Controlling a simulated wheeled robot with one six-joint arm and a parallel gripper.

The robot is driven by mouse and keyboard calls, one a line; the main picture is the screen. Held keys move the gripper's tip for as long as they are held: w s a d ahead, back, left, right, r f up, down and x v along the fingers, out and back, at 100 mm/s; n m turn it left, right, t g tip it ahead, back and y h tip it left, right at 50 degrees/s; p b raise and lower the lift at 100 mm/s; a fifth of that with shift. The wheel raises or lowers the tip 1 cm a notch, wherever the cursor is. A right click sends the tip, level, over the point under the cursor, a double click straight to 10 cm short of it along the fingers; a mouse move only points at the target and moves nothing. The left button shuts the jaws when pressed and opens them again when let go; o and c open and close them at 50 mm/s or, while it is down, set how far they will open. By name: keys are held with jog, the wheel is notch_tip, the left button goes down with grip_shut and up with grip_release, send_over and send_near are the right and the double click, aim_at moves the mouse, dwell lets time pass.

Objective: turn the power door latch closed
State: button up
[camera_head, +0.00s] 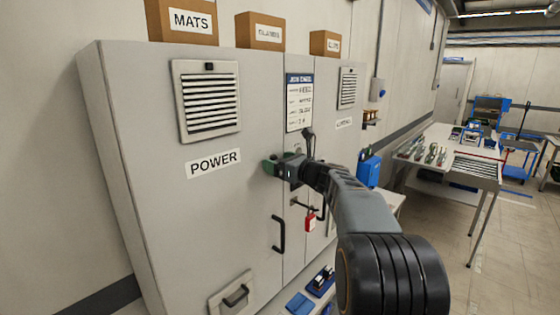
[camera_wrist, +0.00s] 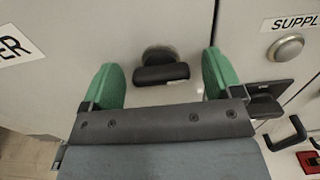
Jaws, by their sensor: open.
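The power door (camera_head: 200,220) is a grey cabinet door marked POWER, and it looks flush with the cabinet front. Its latch (camera_wrist: 160,74) shows in the wrist view as a dark bar in front of a round metal boss, and the bar lies roughly level across the picture. My gripper (camera_wrist: 163,80) is open, with one green finger on each side of the latch and a visible gap on both sides. In the head view my gripper (camera_head: 276,166) is at the door's right edge and hides the latch.
A dark pull handle (camera_head: 278,234) and a red padlock (camera_head: 310,222) are below my gripper. A dark lever (camera_head: 309,142) stands up behind it. In the wrist view a silver knob (camera_wrist: 285,48) and the SUPPLY label (camera_wrist: 290,22) are to the right. A table (camera_head: 460,160) stands farther right.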

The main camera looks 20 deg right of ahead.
jog(key=shift+c, duration=0.5)
jog(key=c, duration=0.8)
